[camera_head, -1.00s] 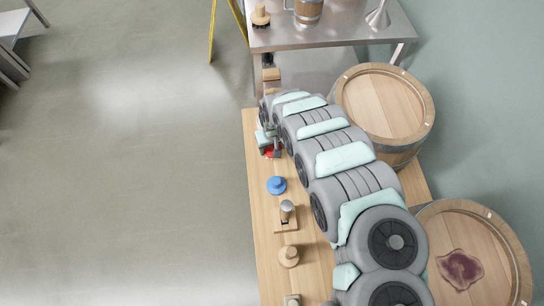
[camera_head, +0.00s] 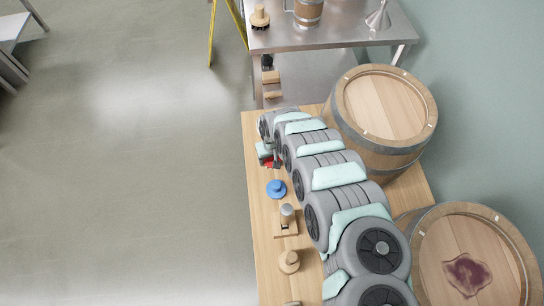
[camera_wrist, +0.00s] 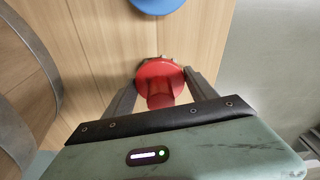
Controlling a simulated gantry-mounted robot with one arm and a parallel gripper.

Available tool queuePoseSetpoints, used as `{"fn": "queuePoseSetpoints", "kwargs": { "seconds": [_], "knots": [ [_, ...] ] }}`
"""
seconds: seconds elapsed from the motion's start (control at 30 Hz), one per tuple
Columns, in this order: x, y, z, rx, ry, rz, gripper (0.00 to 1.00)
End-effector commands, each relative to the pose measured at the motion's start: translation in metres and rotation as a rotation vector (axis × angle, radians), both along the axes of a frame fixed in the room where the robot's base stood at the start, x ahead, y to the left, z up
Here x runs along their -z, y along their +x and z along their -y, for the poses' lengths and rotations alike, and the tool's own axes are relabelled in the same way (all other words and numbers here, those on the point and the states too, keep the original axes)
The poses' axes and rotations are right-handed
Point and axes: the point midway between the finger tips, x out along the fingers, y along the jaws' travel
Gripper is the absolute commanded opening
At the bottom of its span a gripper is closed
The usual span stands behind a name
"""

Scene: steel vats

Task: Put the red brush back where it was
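The red brush (camera_wrist: 158,74) is between the two fingers of my gripper (camera_wrist: 162,67) in the wrist view. The fingers flank its round red disc closely on both sides, and its red handle points toward the wrist camera. My gripper appears shut on it. In the head view the red brush (camera_head: 270,163) is a small red patch beside my gripper (camera_head: 273,163), near the far left part of the wooden table (camera_head: 262,225). My gripper hides much of it. Whether the brush touches the table cannot be told.
A blue brush (camera_head: 276,189) stands close by on the table, also at the top of the wrist view (camera_wrist: 157,3). Nearer are a grey-topped item (camera_head: 287,215) and a wooden brush (camera_head: 289,262). Two barrels (camera_head: 385,105) (camera_head: 475,260) stand right. A steel table (camera_head: 335,35) is beyond.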

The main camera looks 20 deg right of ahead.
Motion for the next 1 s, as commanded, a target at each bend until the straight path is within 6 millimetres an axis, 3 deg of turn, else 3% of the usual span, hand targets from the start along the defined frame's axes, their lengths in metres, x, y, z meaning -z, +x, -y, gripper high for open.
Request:
{"fn": "queuePoseSetpoints", "kwargs": {
  "seconds": [0.2, 0.57, 1.0],
  "knots": [
    [0.0, 0.0, 0.0, 0.0, 0.0, 0.0, 0.83],
    [-0.01, 0.0, 0.0, -0.002, 0.0, 0.001, 0.83],
    [-0.09, -0.01, 0.002, 0.0, -0.004, 0.0, 0.83]
  ]
}}
